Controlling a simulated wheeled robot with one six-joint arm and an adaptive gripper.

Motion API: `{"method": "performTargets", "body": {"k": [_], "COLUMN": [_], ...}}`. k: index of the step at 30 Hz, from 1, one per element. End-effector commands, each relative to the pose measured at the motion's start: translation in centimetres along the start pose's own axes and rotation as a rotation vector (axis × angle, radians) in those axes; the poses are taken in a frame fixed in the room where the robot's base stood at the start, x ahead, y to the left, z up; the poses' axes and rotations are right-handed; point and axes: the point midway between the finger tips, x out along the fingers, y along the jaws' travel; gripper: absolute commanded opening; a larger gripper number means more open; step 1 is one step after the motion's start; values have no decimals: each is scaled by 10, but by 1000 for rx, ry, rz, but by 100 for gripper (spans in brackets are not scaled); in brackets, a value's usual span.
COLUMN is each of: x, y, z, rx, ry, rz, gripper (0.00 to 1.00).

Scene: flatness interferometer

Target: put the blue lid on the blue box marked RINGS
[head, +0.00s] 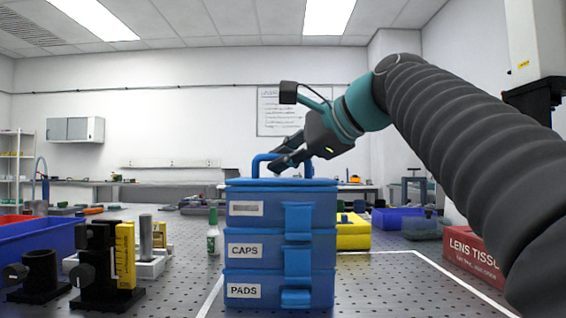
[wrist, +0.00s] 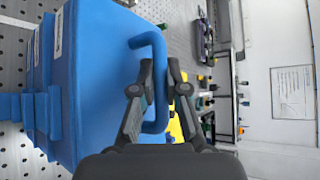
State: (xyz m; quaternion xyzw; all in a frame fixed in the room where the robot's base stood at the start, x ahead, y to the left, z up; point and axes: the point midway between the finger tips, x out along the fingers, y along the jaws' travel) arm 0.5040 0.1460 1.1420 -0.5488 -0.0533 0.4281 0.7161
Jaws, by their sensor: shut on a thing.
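A stack of blue boxes stands in the middle of the head view. The box marked CAPS (head: 262,262) is in the middle and the one marked PADS (head: 262,302) is at the bottom. The top box (head: 262,222) has a label that I cannot read; no RINGS marking is legible. A flat blue lid (head: 262,182) with a bent blue handle (head: 259,160) lies across the top; I cannot tell whether it is fully seated. My gripper (head: 284,164) is shut on the handle, which also shows between the fingers (wrist: 161,92) in the wrist view.
Black mounts with a yellow scale (head: 125,256) and a blue bin (head: 48,243) are at left. A small bottle (head: 213,238) and a yellow box (head: 354,234) stand behind the stack. A red LENS TISSUE box (head: 474,256) is at right. The perforated tabletop right of the stack is mostly clear.

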Motion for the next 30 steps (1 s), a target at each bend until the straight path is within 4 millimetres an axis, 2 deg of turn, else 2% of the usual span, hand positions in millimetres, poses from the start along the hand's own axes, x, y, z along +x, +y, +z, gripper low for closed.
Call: {"method": "performTargets", "body": {"k": [6,7,9,10,22,26,30], "x": [1,1,1,1,-2,-17,-42], "y": [2,2,2,2,-2,-2,-2], "z": [-1,-1,-1,-1,0,0,-1], "rx": [0,0,0,0,1,1,2], "ry": [0,0,0,0,1,3,5], "rz": [0,0,0,0,0,-2,-4], "gripper": [0,15,33,38,38,38,38]}}
